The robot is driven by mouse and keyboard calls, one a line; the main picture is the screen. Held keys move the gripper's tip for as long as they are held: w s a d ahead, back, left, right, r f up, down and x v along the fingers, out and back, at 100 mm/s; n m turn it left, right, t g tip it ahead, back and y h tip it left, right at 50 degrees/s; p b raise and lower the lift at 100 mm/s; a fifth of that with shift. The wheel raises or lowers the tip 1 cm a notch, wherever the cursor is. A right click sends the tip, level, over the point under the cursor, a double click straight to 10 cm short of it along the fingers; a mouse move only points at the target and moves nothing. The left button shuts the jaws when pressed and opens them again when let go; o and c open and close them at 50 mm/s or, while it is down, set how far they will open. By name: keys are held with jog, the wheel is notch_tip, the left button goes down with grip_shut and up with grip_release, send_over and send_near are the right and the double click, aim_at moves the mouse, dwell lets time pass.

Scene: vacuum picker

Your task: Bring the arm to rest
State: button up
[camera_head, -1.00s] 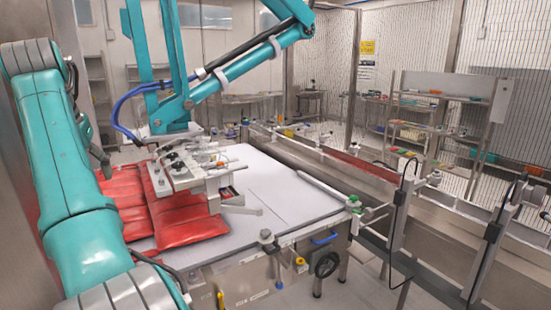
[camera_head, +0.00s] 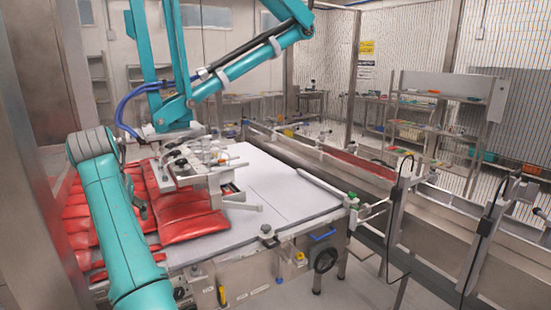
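My teal arm fills the left side of the view, with a grey joint at its upper end and a long link running down to the bottom edge. My gripper (camera_head: 139,207) shows only as a small dark shape at the right side of this link, largely hidden behind it. It is over the red packs (camera_head: 182,212) or in front of them; the height is unclear. I see nothing held in it, but its fingers are too small and covered to read.
The packs lie on a white-topped conveyor (camera_head: 285,195). A teal picking machine (camera_head: 240,66) with a metal suction head (camera_head: 205,165) hangs over it. A metal wall (camera_head: 25,130) stands close at left. Rails (camera_head: 385,225) and mesh fencing (camera_head: 410,40) are at right.

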jog(key=w+d+f+t, duration=0.1)
jog(key=d+f, duration=0.4)
jog(key=f, duration=0.5)
jog(key=w+d+f, duration=0.1)
jog(key=d+f, duration=0.3)
jog(key=f, duration=0.6)
jog(key=w+d+f+t, duration=0.1)
jog(key=d+f, duration=0.4)
jog(key=f, duration=0.5)
jog(key=s+d+f+t, duration=0.1)
jog(key=s+d+f, duration=0.6)
jog(key=d+f, duration=0.3)
jog(key=s+d+f+t, duration=0.1)
jog(key=s+d+f, duration=0.7)
jog(key=d+f, duration=0.15)
jog(key=s+d+m+t, duration=0.1)
jog(key=s+d, duration=0.6)
jog(key=s, duration=0.5)
jog(key=s+d+m+t, duration=0.1)
jog(key=s+d+t, duration=0.1)
jog(key=s+d, duration=0.8)
jog(key=s+d+r+m+t+h, duration=0.1)
jog(key=s+d+r, duration=0.3)
jog(key=s+r, duration=1.7)
jog(key=shift+s+r+t+h, duration=0.2)
jog(key=shift+s+t+h, duration=0.3)
jog(key=shift+t, duration=0.3)
